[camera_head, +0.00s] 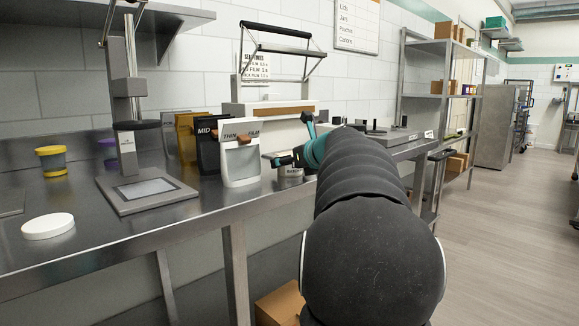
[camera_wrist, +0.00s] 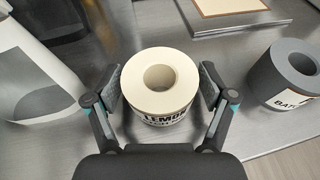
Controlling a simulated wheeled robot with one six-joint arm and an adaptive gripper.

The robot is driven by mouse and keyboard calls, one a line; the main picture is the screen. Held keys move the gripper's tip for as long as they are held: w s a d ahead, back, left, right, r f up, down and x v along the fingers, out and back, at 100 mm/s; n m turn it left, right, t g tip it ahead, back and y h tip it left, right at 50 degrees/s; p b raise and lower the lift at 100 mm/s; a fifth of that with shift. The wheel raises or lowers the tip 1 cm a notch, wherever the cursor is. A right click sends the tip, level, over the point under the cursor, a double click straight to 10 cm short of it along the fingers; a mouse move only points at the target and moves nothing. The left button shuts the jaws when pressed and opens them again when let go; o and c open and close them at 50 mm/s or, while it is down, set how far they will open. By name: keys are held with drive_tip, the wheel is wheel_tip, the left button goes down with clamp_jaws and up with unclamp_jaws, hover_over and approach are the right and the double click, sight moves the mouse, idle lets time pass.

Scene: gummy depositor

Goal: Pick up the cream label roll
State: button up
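The cream label roll (camera_wrist: 157,92) stands upright on the metal counter in the wrist view, its round hole facing up and dark "LEMON" lettering on its near side. My gripper (camera_wrist: 160,86) is open, with one finger on each side of the roll. Narrow gaps seem to show between the pads and the roll. In the head view my gripper (camera_head: 287,160) is low over the counter, beside the white "THIN FILM" holder (camera_head: 241,165). A small roll shows under it there, but I cannot tell which roll.
A grey roll (camera_wrist: 284,78) with a white label stands close on the right in the wrist view. The white holder (camera_wrist: 28,75) is at its left. A framed flat panel (camera_wrist: 225,10) lies behind. In the head view, a white disc (camera_head: 48,226) and a press stand (camera_head: 147,188) are left.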

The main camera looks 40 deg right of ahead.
drive_tip(key=c, duration=0.6)
drive_tip(key=shift+c, duration=0.3)
drive_tip(key=shift+r, duration=0.45)
wheel_tip(320, 180, up, 4)
drive_tip(key=shift+p, duration=0.85)
drive_tip(key=s+d+r+p, duration=0.1)
drive_tip(key=s+d+r, duration=0.4)
drive_tip(key=d, duration=0.5)
drive_tip(key=shift+d+r, duration=0.2)
drive_tip(key=shift+r, duration=0.35)
drive_tip(key=shift+s, duration=0.1)
